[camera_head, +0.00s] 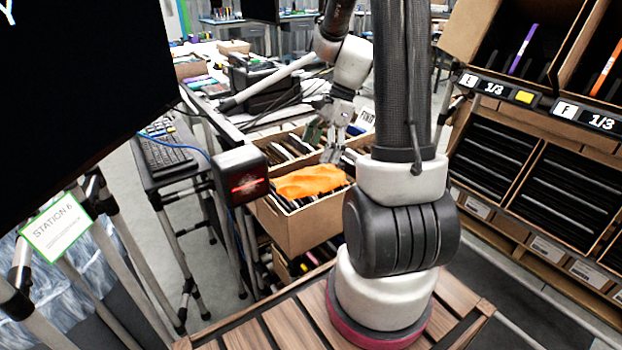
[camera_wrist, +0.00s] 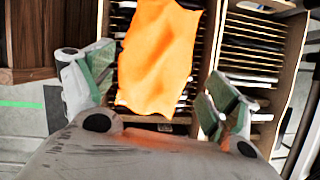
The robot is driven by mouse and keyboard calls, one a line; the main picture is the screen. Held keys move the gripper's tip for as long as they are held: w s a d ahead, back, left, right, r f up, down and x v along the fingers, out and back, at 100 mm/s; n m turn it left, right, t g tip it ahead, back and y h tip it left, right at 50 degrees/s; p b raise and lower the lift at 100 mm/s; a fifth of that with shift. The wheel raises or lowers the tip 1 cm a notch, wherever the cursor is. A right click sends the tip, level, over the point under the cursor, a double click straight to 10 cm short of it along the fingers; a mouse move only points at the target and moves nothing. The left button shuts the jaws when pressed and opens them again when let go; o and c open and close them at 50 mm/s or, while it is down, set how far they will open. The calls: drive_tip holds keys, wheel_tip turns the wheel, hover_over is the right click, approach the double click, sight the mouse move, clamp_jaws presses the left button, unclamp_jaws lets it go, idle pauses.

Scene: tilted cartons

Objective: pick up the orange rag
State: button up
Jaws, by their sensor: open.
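The orange rag (camera_head: 310,181) lies crumpled on top of the items in a cardboard carton (camera_head: 297,232) in the head view. In the wrist view the rag (camera_wrist: 158,58) fills the upper middle, between and ahead of my two green-padded fingers. My gripper (camera_head: 331,150) is above the carton, just behind and to the right of the rag in the head view. In the wrist view my gripper (camera_wrist: 150,100) is open, its fingers spread wide with nothing held. The height gap between fingertips and rag is hard to tell.
Another carton compartment with dark flat items (camera_wrist: 250,45) stands beside the rag. A black scanner box (camera_head: 242,174) with a red light is left of the carton. Shelves of tilted cartons (camera_head: 520,150) stand at the right. A keyboard (camera_head: 165,152) sits on a stand at the left.

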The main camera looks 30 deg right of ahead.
sight(311, 175)
drive_tip(key=x, duration=0.7)
drive_tip(key=shift+s+d+f, duration=0.1)
drive_tip(key=shift+d+f, duration=0.05)
drive_tip(key=shift+d, duration=0.1)
drive_tip(key=c, duration=1.1)
wheel_tip(311, 175, up, 10)
drive_tip(key=shift+r, duration=0.1)
drive_tip(key=o, duration=0.4)
drive_tip(key=c, duration=0.3)
